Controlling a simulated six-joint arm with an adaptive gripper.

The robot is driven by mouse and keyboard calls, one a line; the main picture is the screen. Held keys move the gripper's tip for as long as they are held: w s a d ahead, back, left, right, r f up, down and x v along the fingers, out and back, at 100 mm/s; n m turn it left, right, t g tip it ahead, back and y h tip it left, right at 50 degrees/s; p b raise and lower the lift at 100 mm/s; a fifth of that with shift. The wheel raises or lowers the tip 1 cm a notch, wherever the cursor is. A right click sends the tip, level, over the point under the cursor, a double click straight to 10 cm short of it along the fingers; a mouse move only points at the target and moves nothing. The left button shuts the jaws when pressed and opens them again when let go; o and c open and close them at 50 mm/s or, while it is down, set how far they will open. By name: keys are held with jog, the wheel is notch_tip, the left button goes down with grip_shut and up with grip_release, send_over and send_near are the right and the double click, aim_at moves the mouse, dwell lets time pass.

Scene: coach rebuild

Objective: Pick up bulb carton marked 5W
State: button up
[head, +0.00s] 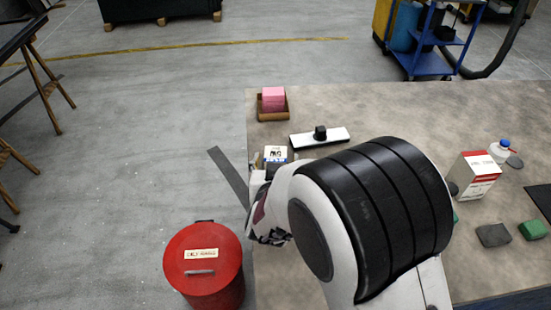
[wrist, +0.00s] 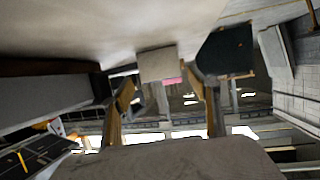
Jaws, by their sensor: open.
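A small white box with dark print (head: 275,153) stands near the left edge of the table, just beyond my wrist. It looks like a carton, but its marking is too small to read. My arm covers most of my gripper in the head view. In the wrist view my gripper (wrist: 160,82) is open, with one finger on each side of a pale box face (wrist: 158,65). That face appears beyond the fingertips, and I cannot tell whether either finger touches it. A larger white and red carton (head: 475,175) stands at the right of the table; its print is not legible.
A pink block (head: 273,97) sits in a brown tray (head: 272,115) at the table's far left corner. A white board with a black knob (head: 334,139) lies nearby. A grey strip (head: 228,176) juts past the table's left edge. A red bin (head: 205,265) stands on the floor.

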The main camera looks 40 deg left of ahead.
aim_at(275, 157)
jog(key=shift+x, duration=1.85)
jog(key=shift+s+a+r, duration=0.1)
jog(key=shift+a, duration=0.1)
jog(key=c, duration=1.2)
